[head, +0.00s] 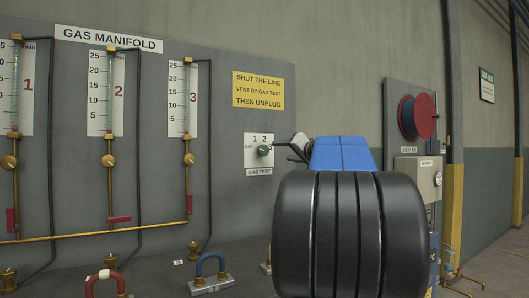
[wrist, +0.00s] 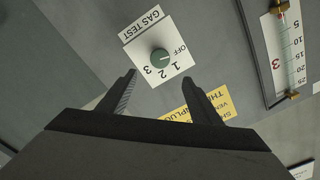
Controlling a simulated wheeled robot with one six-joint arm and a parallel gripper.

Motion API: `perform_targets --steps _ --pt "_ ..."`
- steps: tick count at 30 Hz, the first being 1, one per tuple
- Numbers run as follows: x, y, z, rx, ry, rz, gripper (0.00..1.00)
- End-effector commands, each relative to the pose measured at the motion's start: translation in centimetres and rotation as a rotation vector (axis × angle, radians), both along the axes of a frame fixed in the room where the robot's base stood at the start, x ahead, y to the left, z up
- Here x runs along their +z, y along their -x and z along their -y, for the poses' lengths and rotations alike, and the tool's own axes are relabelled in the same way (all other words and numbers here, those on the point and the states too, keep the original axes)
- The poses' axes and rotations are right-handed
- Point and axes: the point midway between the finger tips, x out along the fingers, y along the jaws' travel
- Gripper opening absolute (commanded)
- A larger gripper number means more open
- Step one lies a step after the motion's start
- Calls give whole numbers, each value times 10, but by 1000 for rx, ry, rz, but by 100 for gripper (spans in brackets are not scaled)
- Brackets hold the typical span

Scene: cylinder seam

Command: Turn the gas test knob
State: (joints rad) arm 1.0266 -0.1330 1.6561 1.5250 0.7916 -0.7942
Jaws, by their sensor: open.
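The gas test knob (head: 263,150) is a small round green knob on a white plate marked OFF, 1, 2 and 3, on the grey manifold panel. The knob also shows in the wrist view (wrist: 160,56), where the plate appears roughly upside down. Its pointer is too small to read surely. My gripper (head: 284,150) is just right of the plate in the head view, in front of the panel. In the wrist view my gripper (wrist: 160,77) is open and empty, its fingers spread either side of the plate's lower part, apart from the knob.
A yellow sign (head: 258,90) reads shut the line, vent by gas test, then unplug. Gauge 3 (head: 184,98) and gauge 2 (head: 106,92) stand left, with brass pipes and red levers. A blue shackle-shaped part (head: 211,264) sits below. A red hose reel (head: 417,116) is right.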

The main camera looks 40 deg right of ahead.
Motion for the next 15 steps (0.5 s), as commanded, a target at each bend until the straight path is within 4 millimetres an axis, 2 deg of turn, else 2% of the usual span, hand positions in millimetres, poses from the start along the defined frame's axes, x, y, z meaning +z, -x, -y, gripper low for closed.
perform_targets --steps 1,15 --pt "-1 -10 2 3 -1 -1 58" --pt "-1 -91 21 3 -1 -1 58"
